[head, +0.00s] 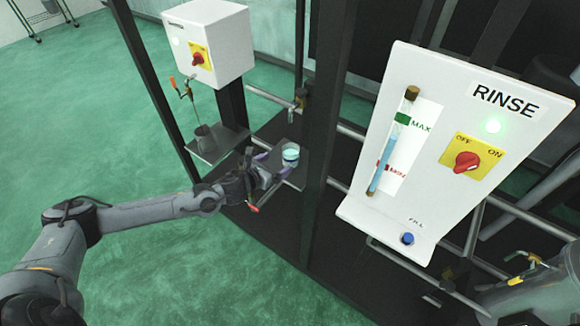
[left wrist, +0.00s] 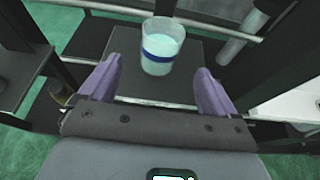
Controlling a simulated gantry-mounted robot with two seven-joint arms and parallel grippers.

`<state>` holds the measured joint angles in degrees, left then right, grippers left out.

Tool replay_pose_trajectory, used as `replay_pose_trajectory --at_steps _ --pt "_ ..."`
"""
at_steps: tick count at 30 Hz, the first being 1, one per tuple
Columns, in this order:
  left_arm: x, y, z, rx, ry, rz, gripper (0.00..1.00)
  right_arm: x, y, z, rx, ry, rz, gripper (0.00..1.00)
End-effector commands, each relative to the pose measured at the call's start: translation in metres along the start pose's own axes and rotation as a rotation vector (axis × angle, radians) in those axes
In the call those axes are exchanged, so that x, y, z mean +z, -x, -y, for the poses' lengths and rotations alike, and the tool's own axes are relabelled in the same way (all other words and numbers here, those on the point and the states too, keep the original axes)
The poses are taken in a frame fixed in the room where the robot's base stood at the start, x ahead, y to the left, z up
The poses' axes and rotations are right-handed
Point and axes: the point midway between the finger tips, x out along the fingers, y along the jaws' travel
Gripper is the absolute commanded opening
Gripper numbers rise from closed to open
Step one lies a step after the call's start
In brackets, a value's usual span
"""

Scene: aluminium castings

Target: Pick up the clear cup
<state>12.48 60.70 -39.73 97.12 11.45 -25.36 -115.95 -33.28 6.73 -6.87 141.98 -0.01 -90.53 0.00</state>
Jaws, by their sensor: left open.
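The clear cup (head: 290,154) stands upright on a small grey shelf (head: 296,177) in the head view. It has a blue band and holds pale liquid or looks whitish inside. In the left wrist view the cup (left wrist: 162,46) stands beyond the fingertips, between their lines and slightly left of the middle. My left gripper (head: 266,170) is open, with purple fingers, just left of the cup in the head view. In the left wrist view its two fingers (left wrist: 160,82) are apart with nothing between them. My right gripper is not in view; an arm part of mine shows at the lower right.
A dark upright post (head: 316,120) stands just right of the cup. A white RINSE panel (head: 450,140) with a red knob and level tube is farther right. Metal rails run behind the cup.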

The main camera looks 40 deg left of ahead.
Motion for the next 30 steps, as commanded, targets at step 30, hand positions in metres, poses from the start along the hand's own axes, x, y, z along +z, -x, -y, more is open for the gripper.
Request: replay_pose_trajectory --at_steps 30 --pt "0.013 -0.1 0.0 0.0 0.005 0.02 0.91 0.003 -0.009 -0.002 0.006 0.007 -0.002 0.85"
